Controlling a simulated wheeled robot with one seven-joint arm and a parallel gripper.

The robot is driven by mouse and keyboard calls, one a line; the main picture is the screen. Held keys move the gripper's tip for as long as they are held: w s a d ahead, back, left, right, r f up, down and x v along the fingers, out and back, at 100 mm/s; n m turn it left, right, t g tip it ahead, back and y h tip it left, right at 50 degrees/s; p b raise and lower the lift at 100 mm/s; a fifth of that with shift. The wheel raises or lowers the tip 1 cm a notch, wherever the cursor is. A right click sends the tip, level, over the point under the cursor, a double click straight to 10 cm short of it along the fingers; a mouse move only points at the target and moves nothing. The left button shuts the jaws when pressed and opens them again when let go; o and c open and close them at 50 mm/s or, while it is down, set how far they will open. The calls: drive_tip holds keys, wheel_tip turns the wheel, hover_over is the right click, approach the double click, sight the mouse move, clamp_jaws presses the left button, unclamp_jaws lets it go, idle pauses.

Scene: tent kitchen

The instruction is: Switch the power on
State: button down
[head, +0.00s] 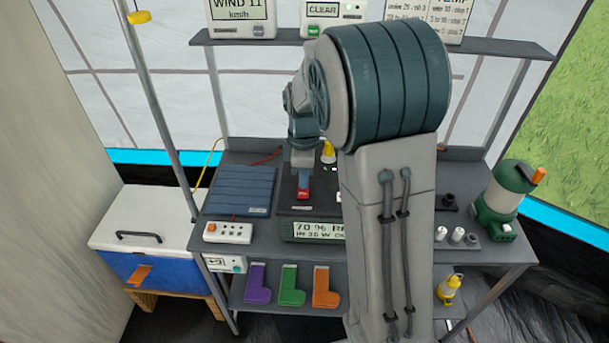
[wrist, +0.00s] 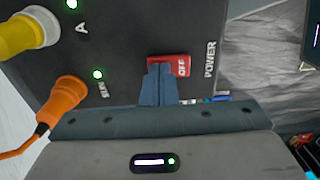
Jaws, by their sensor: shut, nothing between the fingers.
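The dark power box (head: 325,214) stands on the table, partly hidden by my arm. Its front display (head: 318,231) reads 70 % and IN 36 W. In the wrist view its panel (wrist: 120,50) carries a red switch (wrist: 183,66) marked OFF beside the word POWER (wrist: 209,59). My gripper (wrist: 158,68) is shut and empty, its fingertips over the left part of the switch. I cannot tell whether they touch it. In the head view the red switch (head: 303,194) shows just below my gripper (head: 303,184).
A yellow plug (wrist: 28,33) and an orange plug (wrist: 68,93) sit in the panel, each near a lit green light. A blue folded panel (head: 240,189) and white power strip (head: 228,232) lie left. A green lantern (head: 505,192) stands right.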

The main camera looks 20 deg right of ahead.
drive_tip(key=shift+s+a+r, duration=0.15)
drive_tip(key=shift+s+r, duration=0.05)
drive_tip(key=shift+s, duration=0.35)
wheel_tip(320, 180, up, 14)
drive_tip(key=w+p, duration=0.1)
drive_tip(key=p, duration=0.2)
drive_tip(key=shift+w+d, duration=0.3)
drive_tip(key=shift+w, duration=0.1)
drive_tip(key=s+f+m+t, duration=0.3)
drive_tip(key=s+m, duration=1.1)
drive_tip(key=s, duration=0.7)
drive_tip(key=shift+s+f+m, duration=0.2)
drive_tip(key=shift+f+m, duration=0.1)
drive_tip(key=shift+f, duration=0.2)
